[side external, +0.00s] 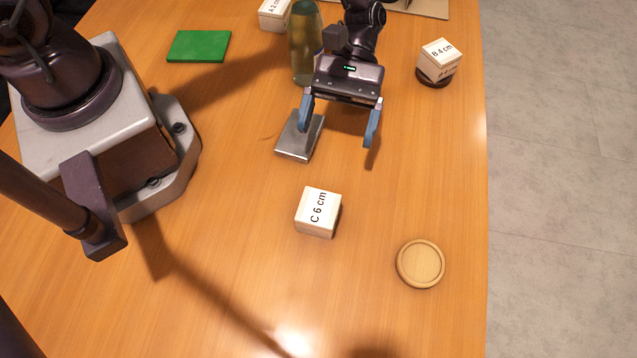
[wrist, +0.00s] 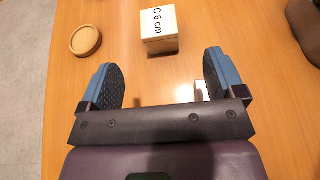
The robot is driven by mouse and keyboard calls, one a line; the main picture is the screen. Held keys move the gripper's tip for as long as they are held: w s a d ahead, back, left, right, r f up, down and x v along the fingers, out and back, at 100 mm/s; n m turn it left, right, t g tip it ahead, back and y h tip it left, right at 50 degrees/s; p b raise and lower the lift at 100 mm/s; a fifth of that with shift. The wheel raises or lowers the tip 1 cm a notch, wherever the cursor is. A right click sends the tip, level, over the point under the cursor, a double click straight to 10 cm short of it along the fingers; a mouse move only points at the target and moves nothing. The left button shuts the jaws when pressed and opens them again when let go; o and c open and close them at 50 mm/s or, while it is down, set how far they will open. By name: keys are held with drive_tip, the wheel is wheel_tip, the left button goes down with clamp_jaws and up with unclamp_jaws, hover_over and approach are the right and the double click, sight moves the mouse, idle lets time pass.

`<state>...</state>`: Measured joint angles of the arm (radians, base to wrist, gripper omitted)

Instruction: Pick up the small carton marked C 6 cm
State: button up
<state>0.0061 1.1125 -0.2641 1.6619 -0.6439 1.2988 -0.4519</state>
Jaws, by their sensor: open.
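The small carton marked C 6 cm (side external: 318,212) is a white box standing on the wooden table, near the middle of the side view. In the wrist view it (wrist: 160,30) shows beyond the fingertips, between their lines. My gripper (side external: 340,126) is open and empty, with blue fingers, and is apart from the carton, farther back on the table. In the wrist view the gripper's two fingers (wrist: 162,75) are spread wide with nothing between them.
A round wooden dish (side external: 421,264) lies right of the carton. A silver metal block (side external: 300,136) is by my left finger. A bottle (side external: 304,45), a green plate (side external: 199,46), carton A 2 cm (side external: 273,14) and carton B 4 cm (side external: 440,54) on a dark round base stand farther back.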

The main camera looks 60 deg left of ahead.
sight(322, 196)
drive_tip(key=x, duration=0.7)
drive_tip(key=shift+s+d+f, duration=0.15)
drive_tip(key=shift+w+f+x, duration=0.1)
drive_tip(key=shift+f+x, duration=0.05)
drive_tip(key=shift+x, duration=1.2)
drive_tip(key=shift+w+f+x, duration=0.1)
drive_tip(key=shift+f+x, duration=0.1)
drive_tip(key=shift+x, duration=1.2)
drive_tip(key=shift+c, duration=0.4)
drive_tip(key=c, duration=1)
